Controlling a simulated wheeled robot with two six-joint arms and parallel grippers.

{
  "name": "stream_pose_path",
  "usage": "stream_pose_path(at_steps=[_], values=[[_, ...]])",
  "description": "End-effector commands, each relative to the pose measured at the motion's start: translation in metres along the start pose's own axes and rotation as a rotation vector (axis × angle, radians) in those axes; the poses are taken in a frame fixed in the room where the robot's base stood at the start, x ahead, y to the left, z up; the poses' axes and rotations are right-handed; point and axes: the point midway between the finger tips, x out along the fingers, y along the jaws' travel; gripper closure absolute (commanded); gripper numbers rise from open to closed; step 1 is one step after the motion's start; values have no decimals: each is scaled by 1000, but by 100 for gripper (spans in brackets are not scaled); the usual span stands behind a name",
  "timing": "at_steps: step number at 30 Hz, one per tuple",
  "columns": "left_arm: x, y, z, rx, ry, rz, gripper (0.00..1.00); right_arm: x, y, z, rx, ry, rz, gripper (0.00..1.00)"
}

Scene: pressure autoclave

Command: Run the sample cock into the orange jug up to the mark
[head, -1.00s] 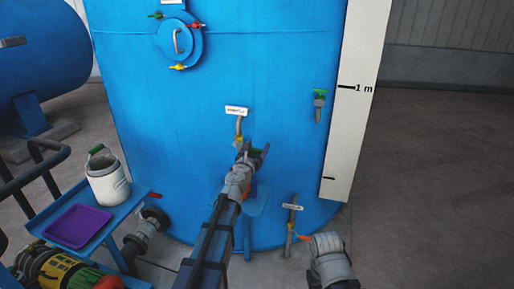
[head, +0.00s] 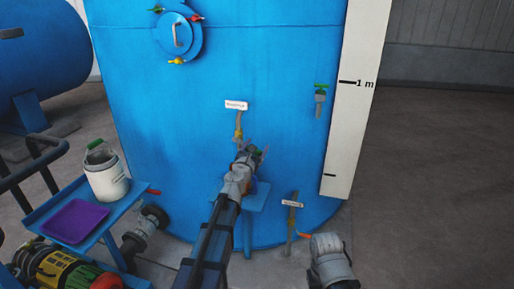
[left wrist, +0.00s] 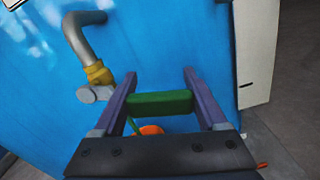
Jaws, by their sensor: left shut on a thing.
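My left gripper (head: 257,152) is shut on the green handle (left wrist: 162,103) of the orange jug (left wrist: 152,130). The liquid and the mark cannot be seen. A bent grey pipe with a yellow fitting (head: 238,135), under a white label too small to read, comes out of the blue tank just above and left of my gripper. In the left wrist view this cock (left wrist: 97,76) has a grey end beside my left finger, apart from it. Whether it is open cannot be told. My right gripper does not show.
A small blue stand (head: 257,197) is at the tank (head: 180,115) below my gripper. A second labelled cock (head: 292,215) is lower right. A blue cart (head: 128,205) at left bears a white jug (head: 107,172) and a purple tray (head: 75,221). Floor at right is clear.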

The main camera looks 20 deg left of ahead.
Motion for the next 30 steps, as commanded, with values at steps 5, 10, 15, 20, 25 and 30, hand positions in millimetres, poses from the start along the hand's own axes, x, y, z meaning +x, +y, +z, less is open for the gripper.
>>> stream_pose_path(at_steps=[5,10,15,20,25,30], values=[[-1,0,-1,13,0,0,100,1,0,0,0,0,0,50],[-1,0,-1,11,0,0,24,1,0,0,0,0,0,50],[0,0,-1,11,0,0,12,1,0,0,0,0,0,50],[0,0,-1,12,0,0,12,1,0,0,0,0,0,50],[-7,0,-1,12,0,0,12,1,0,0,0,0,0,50],[-28,0,-1,12,0,1,12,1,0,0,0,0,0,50]])
